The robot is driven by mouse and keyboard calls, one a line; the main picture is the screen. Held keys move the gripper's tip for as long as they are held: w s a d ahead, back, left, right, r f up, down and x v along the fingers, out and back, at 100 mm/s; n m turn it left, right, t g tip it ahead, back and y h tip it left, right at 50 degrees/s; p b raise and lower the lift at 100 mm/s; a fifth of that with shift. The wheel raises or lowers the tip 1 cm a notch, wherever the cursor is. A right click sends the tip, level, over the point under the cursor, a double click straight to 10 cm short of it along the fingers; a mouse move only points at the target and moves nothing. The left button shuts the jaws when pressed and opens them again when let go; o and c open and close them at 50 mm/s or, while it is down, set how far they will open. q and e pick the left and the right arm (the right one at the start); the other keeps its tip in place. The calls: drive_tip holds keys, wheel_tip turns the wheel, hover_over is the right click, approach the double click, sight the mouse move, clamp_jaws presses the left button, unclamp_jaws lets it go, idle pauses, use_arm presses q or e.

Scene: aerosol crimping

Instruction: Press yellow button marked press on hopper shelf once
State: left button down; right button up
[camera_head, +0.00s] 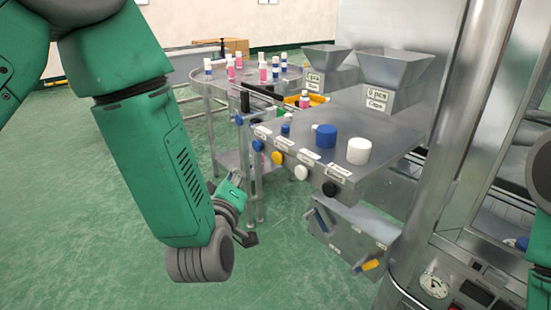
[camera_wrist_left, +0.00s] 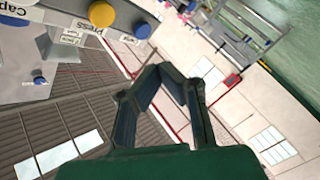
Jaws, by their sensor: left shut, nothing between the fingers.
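The yellow button (camera_head: 277,158) is on the front edge of the grey hopper shelf (camera_head: 335,125), between a blue button and a white button. In the left wrist view the yellow button (camera_wrist_left: 102,13) shows at the upper left, near a label reading Press (camera_wrist_left: 73,35). My left gripper (camera_head: 236,182) is below and left of the yellow button in the head view, apart from it. In the left wrist view its dark fingers (camera_wrist_left: 170,76) come together at the tips with nothing between them. My right gripper is not in view.
A blue button (camera_head: 258,145), a white button (camera_head: 301,172) and a black button (camera_head: 329,188) share the shelf edge. Blue and white caps stand on the shelf. Two metal hoppers (camera_head: 395,72) stand behind. A round table (camera_head: 205,76) holds several bottles. Green floor lies open left.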

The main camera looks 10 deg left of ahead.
use_arm(q)
drive_tip(key=w+d, duration=0.4)
drive_tip(key=w, duration=0.2)
drive_tip(key=shift+d, duration=0.4)
idle(1.2)
drive_tip(key=shift+w+d, duration=0.2)
drive_tip(key=shift+w, duration=0.05)
drive_tip(key=shift+w+d, duration=0.35)
drive_tip(key=shift+w, duration=0.1)
idle(0.8)
drive_tip(key=shift+s+a, duration=0.1)
drive_tip(key=shift+s, duration=0.05)
drive_tip(key=shift+s+a, duration=0.5)
drive_tip(key=shift+s, duration=0.15)
drive_tip(key=shift+s+a, duration=0.8)
drive_tip(key=shift+s, duration=0.2)
drive_tip(key=shift+s+a, duration=0.75)
drive_tip(key=shift+s, duration=0.2)
